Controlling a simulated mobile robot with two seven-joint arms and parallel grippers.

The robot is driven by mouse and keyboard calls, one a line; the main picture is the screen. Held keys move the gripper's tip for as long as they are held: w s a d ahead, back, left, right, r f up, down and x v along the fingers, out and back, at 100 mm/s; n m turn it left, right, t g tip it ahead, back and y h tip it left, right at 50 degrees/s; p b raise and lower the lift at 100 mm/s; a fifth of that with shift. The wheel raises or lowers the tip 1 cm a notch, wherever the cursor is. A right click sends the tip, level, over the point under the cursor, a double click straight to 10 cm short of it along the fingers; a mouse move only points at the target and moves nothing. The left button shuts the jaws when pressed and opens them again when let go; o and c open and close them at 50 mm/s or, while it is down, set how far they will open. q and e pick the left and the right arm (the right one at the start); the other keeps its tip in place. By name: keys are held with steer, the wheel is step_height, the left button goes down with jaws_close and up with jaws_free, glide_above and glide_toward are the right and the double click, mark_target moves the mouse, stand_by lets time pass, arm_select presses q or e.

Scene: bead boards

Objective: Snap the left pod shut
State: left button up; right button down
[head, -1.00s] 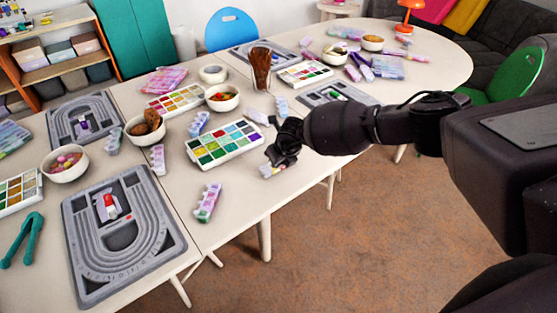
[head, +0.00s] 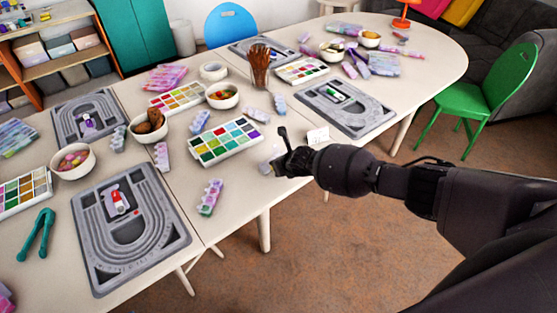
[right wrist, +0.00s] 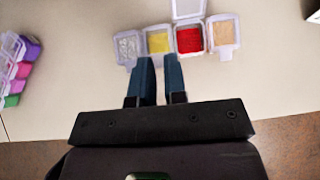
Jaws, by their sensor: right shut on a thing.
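A clear bead-pod strip lies on the table in the right wrist view, holding silvery (right wrist: 128,46), yellow (right wrist: 157,41), red (right wrist: 189,39) and tan (right wrist: 223,32) pods in a row. A clear lid (right wrist: 188,8) stands open behind the red pod. Whether the other lids are fully shut is unclear. My right gripper (right wrist: 160,64) has its fingers at the near edge of the yellow pod, a narrow gap between them, shut on the strip there. In the head view my right gripper (head: 284,164) hides most of the strip (head: 267,163). My left gripper is out of view.
Another strip (right wrist: 17,66) with purple, pink and green pods lies to the left; it also shows in the head view (head: 210,197). A paint-like bead tray (head: 226,141), a grey bead board (head: 131,226) and a small white card (head: 318,136) are nearby. The table's front edge is close.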

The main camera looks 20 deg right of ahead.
steer(key=shift+s+f+t+b, duration=0.25)
steer(key=shift+f+t+b, duration=0.2)
steer(key=shift+f+t, duration=0.3)
steer(key=shift+r+t+y, duration=0.1)
steer(key=shift+t+y, duration=0.3)
steer(key=shift+t, duration=0.05)
steer(key=c, duration=1.1)
jaws_free()
steer(key=shift+c, duration=0.2)
